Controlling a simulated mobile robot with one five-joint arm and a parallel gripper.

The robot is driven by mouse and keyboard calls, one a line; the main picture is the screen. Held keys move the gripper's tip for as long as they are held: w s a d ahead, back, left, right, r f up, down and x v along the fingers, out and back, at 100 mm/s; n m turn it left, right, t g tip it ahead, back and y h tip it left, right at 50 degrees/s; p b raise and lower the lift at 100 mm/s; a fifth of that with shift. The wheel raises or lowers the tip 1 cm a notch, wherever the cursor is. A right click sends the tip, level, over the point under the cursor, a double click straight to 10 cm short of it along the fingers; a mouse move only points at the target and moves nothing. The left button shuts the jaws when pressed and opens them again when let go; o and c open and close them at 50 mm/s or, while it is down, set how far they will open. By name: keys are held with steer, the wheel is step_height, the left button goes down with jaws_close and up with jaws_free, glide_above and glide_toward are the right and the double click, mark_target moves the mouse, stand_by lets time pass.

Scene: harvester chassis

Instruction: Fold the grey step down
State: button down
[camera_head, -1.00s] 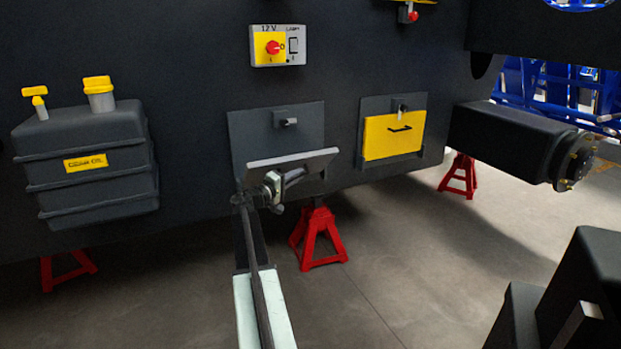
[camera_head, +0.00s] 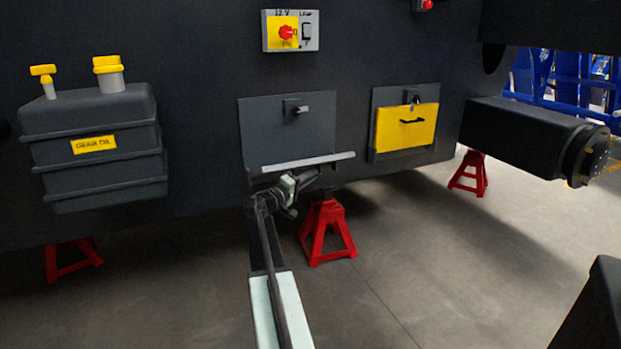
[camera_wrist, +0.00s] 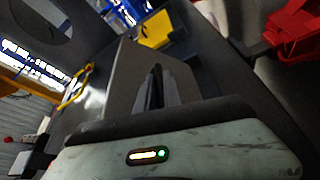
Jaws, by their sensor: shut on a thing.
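The grey step (camera_head: 310,163) is a flat plate hinged low on a grey backing plate (camera_head: 270,135) in the middle of the dark chassis side. It now shows nearly edge-on, sticking out as a thin light strip. My gripper (camera_head: 308,178) is at the step's underside near its middle and is shut on it; the exact contact is small and partly hidden. A small latch (camera_head: 296,109) sits on the backing plate above. In the wrist view my dark fingers (camera_wrist: 155,90) lie against a broad grey surface (camera_wrist: 122,78), which looks like the step.
A yellow panel (camera_head: 406,128) with a handle is to the right. A grey gear oil tank (camera_head: 95,165) is to the left, and a 12 V switch box (camera_head: 290,31) above. A red stand (camera_head: 327,232) is close behind my gripper. Open floor lies in front.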

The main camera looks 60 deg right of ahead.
steer(key=shift+s+d, duration=0.1)
steer(key=shift+s, duration=0.2)
steer(key=c, duration=1.6)
jaws_free()
steer(key=shift+o, duration=0.6)
steer(key=shift+w+r, duration=0.1)
steer(key=shift+w, duration=0.1)
steer(key=b+v, duration=0.1)
steer(key=v, duration=0.7)
steer(key=shift+s, duration=0.15)
steer(key=f+b+v, duration=0.1)
steer(key=b+v, duration=0.1)
steer(key=v, duration=0.7)
steer(key=shift+d, duration=0.1)
